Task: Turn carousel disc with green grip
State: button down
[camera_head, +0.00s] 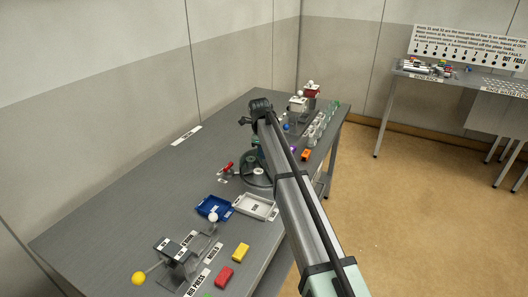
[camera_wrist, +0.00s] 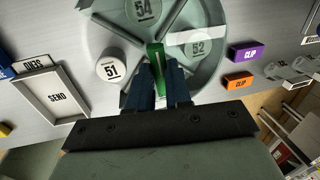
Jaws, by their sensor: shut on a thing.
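The carousel disc (camera_wrist: 103,37) is a grey-green round disc with dividers, at the top middle of the wrist view. Round pieces marked 51 (camera_wrist: 109,68), 52 (camera_wrist: 199,47) and 54 (camera_wrist: 142,10) sit on it. The green grip (camera_wrist: 156,56) stands between the fingers. My gripper (camera_wrist: 158,82) has dark blue fingers and is shut on the green grip. In the head view, the disc (camera_head: 256,174) is partly hidden behind my arm, and the fingers cannot be made out there.
A SEND tray (camera_wrist: 24,104) lies left of the disc, and purple (camera_wrist: 246,52) and orange (camera_wrist: 239,81) CLIP blocks lie right of it. A blue tray (camera_head: 201,207), a press with a yellow knob (camera_head: 138,279) and red and yellow blocks stand nearer on the table.

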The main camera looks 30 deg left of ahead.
jog(key=shift+m, duration=0.6)
dwell(0.3)
jog(key=c, duration=1.1)
grip_release()
jog(key=shift+o, duration=0.2)
jog(key=shift+r, duration=0.1)
notch_tip(320, 180, up, 13)
jog(key=s, duration=0.2)
jog(key=shift+s+r, duration=0.2)
jog(key=shift+s, duration=0.15)
jog(key=shift+f, duration=0.1)
